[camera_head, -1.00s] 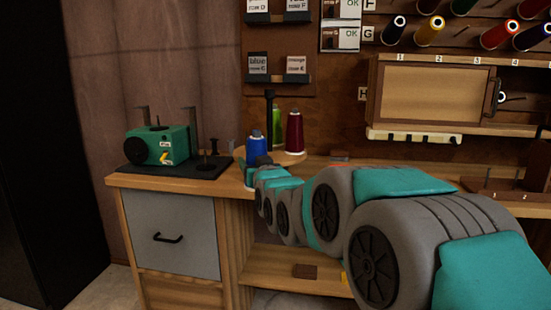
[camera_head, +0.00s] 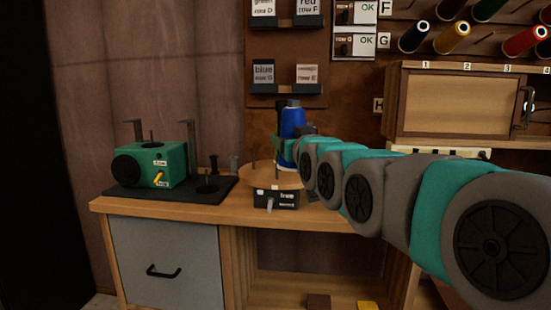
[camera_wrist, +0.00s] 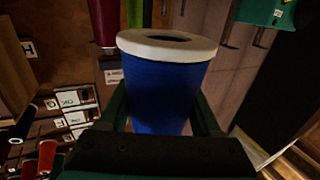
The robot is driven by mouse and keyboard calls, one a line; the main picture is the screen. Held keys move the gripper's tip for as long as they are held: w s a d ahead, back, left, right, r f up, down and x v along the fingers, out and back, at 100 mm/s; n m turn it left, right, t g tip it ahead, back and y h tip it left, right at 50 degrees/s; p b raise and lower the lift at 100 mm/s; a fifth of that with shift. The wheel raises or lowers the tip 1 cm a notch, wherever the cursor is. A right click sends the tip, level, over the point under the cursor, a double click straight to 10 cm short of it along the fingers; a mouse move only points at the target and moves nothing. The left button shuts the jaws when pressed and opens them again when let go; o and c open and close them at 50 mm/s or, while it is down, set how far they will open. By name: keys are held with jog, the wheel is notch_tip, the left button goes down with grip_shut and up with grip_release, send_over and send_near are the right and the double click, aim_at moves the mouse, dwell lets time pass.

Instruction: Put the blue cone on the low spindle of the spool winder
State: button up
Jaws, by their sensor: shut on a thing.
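The blue cone (camera_head: 292,122) is in my gripper (camera_head: 289,145), held upright above the round wooden turntable. In the wrist view the blue cone (camera_wrist: 162,92) sits between the two dark green fingers (camera_wrist: 163,112), with a pale rim and a dark hole at one end. The spool winder (camera_head: 157,165) is a green machine on a dark base plate, at the left of the bench and left of my gripper. It has a thin spindle on top (camera_head: 151,137). The low spindle (camera_head: 208,181) stands on a dark disc at the base plate's right and is bare.
The turntable (camera_head: 256,178) has thin upright pegs and a black box with a lever (camera_head: 275,199) in front. A red cone (camera_wrist: 103,22) and a green cone (camera_wrist: 136,14) show in the wrist view. Thin posts rise behind the winder. A wooden cabinet (camera_head: 457,103) hangs at right.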

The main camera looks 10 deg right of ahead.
jog(key=p, duration=0.2)
send_over(277, 158)
jog(key=w, duration=0.3)
jog(key=shift+w+f, duration=0.2)
jog(key=shift+f, duration=3.3)
jog(key=shift+f, duration=0.1)
jog(key=shift+f, duration=0.1)
jog(key=o, duration=1.5)
jog(key=shift+r, duration=0.3)
jog(key=s, duration=0.4)
jog(key=s+b, duration=0.1)
jog(key=s, duration=0.7)
jog(key=shift+d+f, duration=0.1)
jog(key=shift+d, duration=0.3)
